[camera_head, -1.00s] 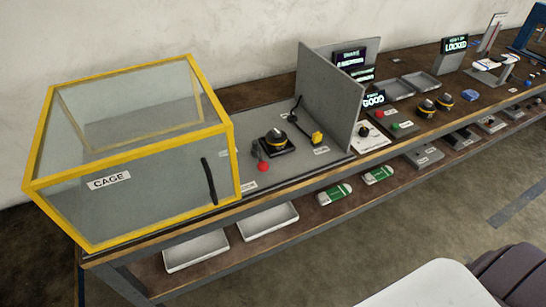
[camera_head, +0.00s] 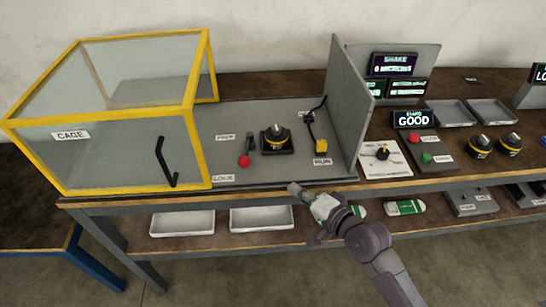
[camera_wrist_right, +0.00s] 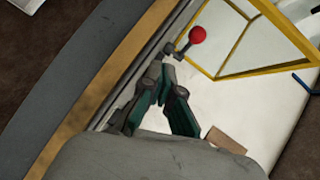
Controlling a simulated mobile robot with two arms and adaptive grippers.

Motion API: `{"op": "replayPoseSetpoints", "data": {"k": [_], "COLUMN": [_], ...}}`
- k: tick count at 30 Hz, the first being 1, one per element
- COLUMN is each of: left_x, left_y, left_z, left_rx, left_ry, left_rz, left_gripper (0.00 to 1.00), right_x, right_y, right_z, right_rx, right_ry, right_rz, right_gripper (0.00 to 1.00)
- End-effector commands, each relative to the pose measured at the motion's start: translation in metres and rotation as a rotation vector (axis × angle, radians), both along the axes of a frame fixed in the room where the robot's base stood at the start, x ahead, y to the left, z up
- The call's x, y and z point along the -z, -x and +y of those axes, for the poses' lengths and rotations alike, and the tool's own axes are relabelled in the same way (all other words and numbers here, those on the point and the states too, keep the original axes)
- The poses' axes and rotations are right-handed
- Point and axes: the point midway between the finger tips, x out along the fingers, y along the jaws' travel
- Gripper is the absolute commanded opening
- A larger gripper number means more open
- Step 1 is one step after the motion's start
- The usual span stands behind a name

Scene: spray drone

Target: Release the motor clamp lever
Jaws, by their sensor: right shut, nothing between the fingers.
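The motor clamp lever shows its red ball knob (camera_head: 244,161) at the left of the grey test plate (camera_head: 230,118), left of and in front of the black motor (camera_head: 276,138) on its mount. The knob lies between two small labels, one behind and one in front. My right gripper (camera_head: 294,188) is shut and empty over the bench's front edge, to the right of and nearer than the knob. In the right wrist view the red knob (camera_wrist_right: 197,34) and its short arm appear just beyond my closed fingertips (camera_wrist_right: 163,68), apart from them as far as I can see.
The yellow-framed cage (camera_head: 200,100) stands left of the lever. A grey upright panel (camera_head: 348,110) stands to the right. Two white trays (camera_head: 262,218) sit on the lower shelf.

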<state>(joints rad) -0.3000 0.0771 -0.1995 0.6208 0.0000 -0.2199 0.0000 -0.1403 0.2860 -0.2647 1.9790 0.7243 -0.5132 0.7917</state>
Motion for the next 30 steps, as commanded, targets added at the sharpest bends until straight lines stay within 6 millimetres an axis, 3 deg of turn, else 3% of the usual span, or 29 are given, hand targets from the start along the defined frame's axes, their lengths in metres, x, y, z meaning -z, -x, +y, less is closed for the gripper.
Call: {"op": "replayPoseSetpoints", "data": {"k": [3, 7, 20, 30], "left_x": [0.001, 0.002, 0.000, -0.006], "left_y": [0.000, 0.000, 0.000, 0.001], "left_z": [0.002, 0.003, 0.004, 0.003], "left_rx": [-0.001, -0.002, 0.001, 0.004], "left_ry": [-0.003, -0.004, -0.004, -0.004], "left_rz": [0.000, 0.000, 0.001, 0.001], "left_gripper": [0.40, 0.40, 0.40, 0.40], "right_x": [-0.024, -0.038, -0.039, -0.032], "right_y": [-0.010, -0.014, -0.019, -0.071], "right_z": [0.003, 0.003, 0.006, 0.041], "right_rx": [0.014, 0.021, 0.024, 0.023], "right_ry": [-0.111, -0.184, -0.192, -0.193], "right_rz": [-0.019, -0.027, -0.027, -0.028], "right_gripper": [0.00, 0.00, 0.00, 0.00]}}
